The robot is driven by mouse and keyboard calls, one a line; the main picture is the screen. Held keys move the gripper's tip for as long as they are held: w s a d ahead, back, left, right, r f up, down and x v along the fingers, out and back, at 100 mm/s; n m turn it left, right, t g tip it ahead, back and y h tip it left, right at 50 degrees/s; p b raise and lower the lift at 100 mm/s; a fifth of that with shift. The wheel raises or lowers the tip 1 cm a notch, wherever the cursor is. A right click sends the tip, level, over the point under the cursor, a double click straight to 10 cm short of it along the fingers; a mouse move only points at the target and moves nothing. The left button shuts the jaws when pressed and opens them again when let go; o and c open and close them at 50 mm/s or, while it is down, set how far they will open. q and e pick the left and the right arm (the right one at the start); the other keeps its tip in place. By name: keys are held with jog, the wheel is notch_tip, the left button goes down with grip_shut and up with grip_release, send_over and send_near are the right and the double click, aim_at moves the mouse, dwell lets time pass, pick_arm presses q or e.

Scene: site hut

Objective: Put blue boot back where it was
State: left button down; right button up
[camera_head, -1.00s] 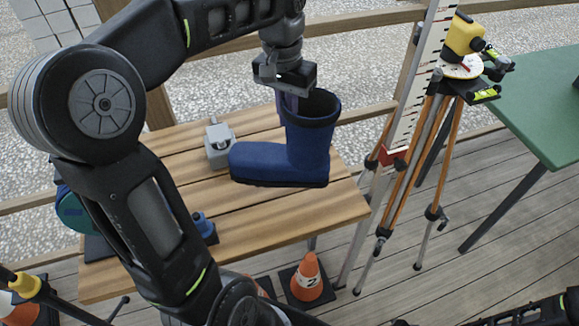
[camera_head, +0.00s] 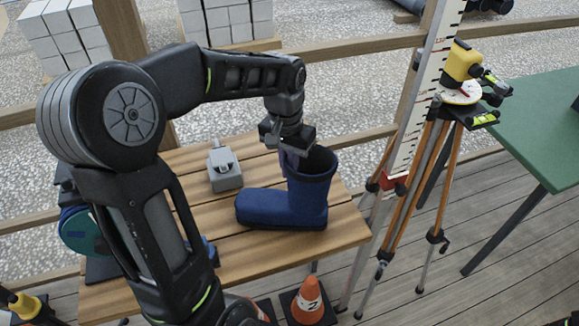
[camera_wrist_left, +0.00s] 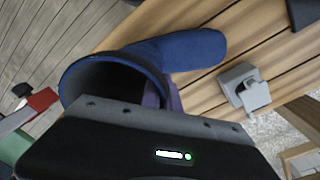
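The blue boot (camera_head: 290,203) is upright at the right part of the slatted wooden table (camera_head: 345,236), its toe pointing left. Its sole looks at or very near the table top; I cannot tell whether it touches. My left gripper (camera_head: 290,158) is at the boot's shaft from above, with its fingers at the left edge of the opening, shut on the boot's wall. In the left wrist view the boot (camera_wrist_left: 190,50) shows beyond the gripper with its open top to the left. The fingertips are mostly hidden.
A grey box-like device (camera_head: 224,170) stands on the table left of the boot. A tripod with a yellow level (camera_head: 462,65) and a measuring staff (camera_head: 417,95) stand to the right. An orange cone (camera_head: 308,299) is below the table's front edge. A green table (camera_head: 540,120) is at far right.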

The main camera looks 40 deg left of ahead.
pick_arm(q)
jog(key=shift+f, duration=0.15)
jog(key=c, duration=2)
grip_release()
jog(key=shift+c, duration=0.2)
jog(key=o, duration=0.4)
jog(key=r, duration=1.2)
jog(key=shift+s+a+r, duration=0.1)
jog(key=shift+a, duration=0.2)
